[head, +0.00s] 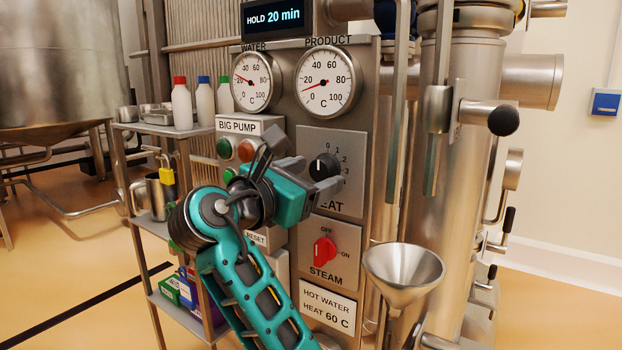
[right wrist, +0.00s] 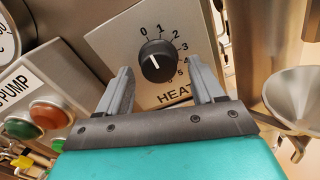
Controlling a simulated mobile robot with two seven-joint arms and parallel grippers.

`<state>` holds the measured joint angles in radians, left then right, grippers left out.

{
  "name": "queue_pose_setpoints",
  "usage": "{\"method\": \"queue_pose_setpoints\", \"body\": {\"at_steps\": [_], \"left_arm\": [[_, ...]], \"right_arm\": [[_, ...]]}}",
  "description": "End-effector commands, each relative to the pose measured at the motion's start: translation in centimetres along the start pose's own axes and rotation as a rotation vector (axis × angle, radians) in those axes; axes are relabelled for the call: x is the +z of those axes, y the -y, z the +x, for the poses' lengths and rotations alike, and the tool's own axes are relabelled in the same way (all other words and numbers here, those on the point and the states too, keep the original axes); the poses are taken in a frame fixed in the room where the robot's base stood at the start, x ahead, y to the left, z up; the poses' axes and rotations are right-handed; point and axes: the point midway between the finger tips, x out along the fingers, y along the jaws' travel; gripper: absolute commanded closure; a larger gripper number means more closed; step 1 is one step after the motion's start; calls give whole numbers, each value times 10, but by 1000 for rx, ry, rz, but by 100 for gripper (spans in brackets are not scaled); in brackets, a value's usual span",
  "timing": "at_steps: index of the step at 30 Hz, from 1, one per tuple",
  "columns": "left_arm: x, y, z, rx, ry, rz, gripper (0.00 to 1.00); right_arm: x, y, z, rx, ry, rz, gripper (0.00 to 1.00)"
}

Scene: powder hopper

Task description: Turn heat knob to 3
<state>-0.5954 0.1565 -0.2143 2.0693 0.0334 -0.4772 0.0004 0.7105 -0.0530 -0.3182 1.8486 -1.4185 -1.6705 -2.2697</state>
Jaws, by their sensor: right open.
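The heat knob (head: 323,167) is a round black knob on a grey plate marked HEAT, with a numbered scale around it. In the right wrist view the knob (right wrist: 158,62) has a white pointer line aimed up and slightly left, toward the 0. My right gripper (head: 316,163) is open in front of the plate, its fingers partly covering the plate's lower left and the HEAT label. In the right wrist view the open fingers (right wrist: 160,76) stand to either side of the knob's lower part, apart from it. My left gripper is not in view.
A red STEAM knob (head: 324,251) sits below the heat plate. Green and red BIG PUMP buttons (head: 246,149) are on the left. A metal funnel (head: 403,270) stands at the lower right.

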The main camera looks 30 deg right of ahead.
Motion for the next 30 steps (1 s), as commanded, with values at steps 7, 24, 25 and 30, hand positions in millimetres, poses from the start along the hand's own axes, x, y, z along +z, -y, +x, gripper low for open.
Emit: {"method": "queue_pose_setpoints", "body": {"at_steps": [7,24,25,30], "left_arm": [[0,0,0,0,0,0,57],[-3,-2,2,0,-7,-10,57],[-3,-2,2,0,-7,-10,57],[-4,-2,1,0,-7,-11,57]], "right_arm": [[0,0,1,1,0,0,33],[0,0,1,0,0,0,84],[0,0,1,0,0,0,87],[0,0,1,0,-1,6,89]]}}
